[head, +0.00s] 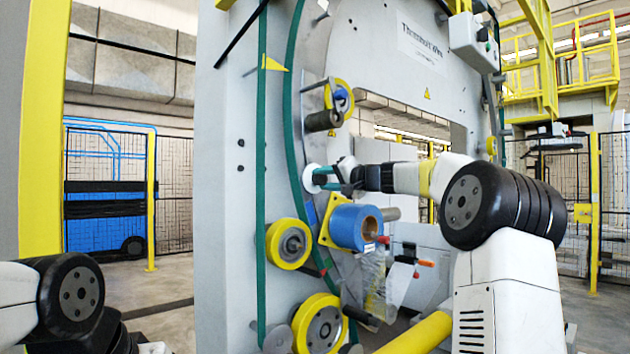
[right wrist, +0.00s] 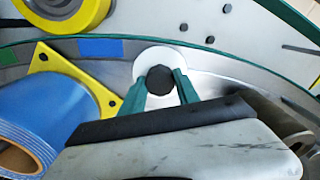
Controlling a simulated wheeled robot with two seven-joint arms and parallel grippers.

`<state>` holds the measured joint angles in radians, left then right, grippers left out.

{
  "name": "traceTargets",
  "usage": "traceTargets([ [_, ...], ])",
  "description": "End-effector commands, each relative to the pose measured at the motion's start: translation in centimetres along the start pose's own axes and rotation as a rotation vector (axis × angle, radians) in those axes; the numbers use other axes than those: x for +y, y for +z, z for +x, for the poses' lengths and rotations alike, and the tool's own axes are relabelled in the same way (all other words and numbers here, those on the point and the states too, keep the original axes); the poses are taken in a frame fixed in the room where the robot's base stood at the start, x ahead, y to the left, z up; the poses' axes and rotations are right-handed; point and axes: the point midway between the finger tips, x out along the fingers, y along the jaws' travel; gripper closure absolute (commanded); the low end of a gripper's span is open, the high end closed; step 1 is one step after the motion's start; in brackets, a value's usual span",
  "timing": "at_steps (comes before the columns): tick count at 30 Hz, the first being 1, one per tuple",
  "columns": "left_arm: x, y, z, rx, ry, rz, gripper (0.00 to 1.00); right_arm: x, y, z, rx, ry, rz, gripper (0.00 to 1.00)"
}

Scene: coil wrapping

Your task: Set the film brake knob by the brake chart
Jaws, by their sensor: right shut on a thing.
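The film brake knob (right wrist: 160,80) is a dark, many-sided knob on a round white plate (right wrist: 150,58), mounted on the machine's grey ring. My right gripper (right wrist: 160,92) has its two green fingers shut on the knob, one on each side. In the head view my right gripper (head: 325,177) reaches in from the right to the white plate (head: 309,179); the knob itself is hidden there. I cannot make out any pointer or marks on the plate. No brake chart can be clearly identified. Of my left arm only links show at the lower left; its gripper is out of view.
A blue film roll (head: 352,226) on a yellow plate sits just below my right gripper, with clear film hanging under it. Yellow rollers (head: 289,243) are at the lower left of it. A dark roller (head: 323,121) is above. Green and blue patches (right wrist: 100,47) mark the ring.

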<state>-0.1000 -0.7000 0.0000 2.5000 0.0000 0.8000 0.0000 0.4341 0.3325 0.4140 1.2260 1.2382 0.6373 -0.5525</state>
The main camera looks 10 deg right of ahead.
Motion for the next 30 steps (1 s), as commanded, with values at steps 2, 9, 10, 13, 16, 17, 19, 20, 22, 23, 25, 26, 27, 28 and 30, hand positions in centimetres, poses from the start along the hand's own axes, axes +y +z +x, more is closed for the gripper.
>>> traceTargets([
  [2, 0.00, 0.00, 0.00, 0.000, 0.000, 0.000, 0.64, 0.04, 0.00, -0.01, 0.000, 0.001, 0.009, 1.00],
  [9, 0.00, 0.00, 0.00, 0.000, 0.000, 0.000, 0.64, 0.05, 0.00, -0.01, 0.000, 0.001, 0.015, 1.00],
  [10, 0.00, 0.00, 0.00, 0.000, 0.000, 0.000, 0.64, 0.05, 0.00, -0.01, 0.000, 0.001, 0.015, 1.00],
  [13, 0.00, 0.00, 0.00, 0.000, 0.000, 0.000, 0.64, 0.06, 0.00, -0.01, 0.000, 0.001, 0.015, 1.00],
  [16, 0.00, 0.00, 0.00, 0.000, 0.000, 0.000, 0.64, 0.06, 0.00, -0.01, 0.000, 0.001, 0.014, 0.51],
  [17, 0.00, 0.00, 0.00, 0.000, 0.000, 0.000, 0.64, 0.06, 0.00, -0.01, 0.000, 0.001, 0.014, 0.45],
  [19, 0.00, 0.00, 0.00, 0.000, 0.000, 0.000, 0.64, 0.06, -0.01, -0.01, 0.000, 0.001, 0.014, 0.41],
  [20, 0.00, 0.00, 0.00, 0.000, 0.000, 0.000, 0.64, 0.05, 0.00, -0.01, 0.000, 0.001, 0.014, 0.41],
  [22, 0.00, 0.00, 0.00, 0.000, 0.000, 0.000, 0.64, 0.05, -0.01, -0.01, 0.000, 0.001, 0.014, 0.41],
  [23, 0.00, 0.00, 0.00, 0.000, 0.000, 0.000, 0.64, 0.04, 0.00, -0.01, 0.000, 0.001, 0.014, 0.41],
  [25, 0.00, 0.00, 0.00, 0.000, 0.000, 0.000, 0.64, 0.04, -0.01, -0.01, 0.000, 0.001, 0.014, 0.41],
  [26, 0.00, 0.00, 0.00, 0.000, 0.000, 0.000, 0.64, 0.03, -0.01, -0.02, 0.000, 0.001, 0.014, 0.41],
  [27, 0.00, 0.00, 0.00, 0.000, 0.000, 0.000, 0.64, 0.03, -0.02, -0.11, 0.000, 0.001, 0.014, 0.41],
  [28, 0.00, 0.00, 0.00, 0.000, 0.000, 0.000, 0.64, 0.03, -0.05, -0.26, 0.001, 0.001, 0.014, 0.41],
  [30, 0.00, 0.00, 0.00, 0.000, 0.000, 0.000, 0.64, 0.10, -0.10, -0.88, 0.002, 0.003, 0.013, 0.41],
])
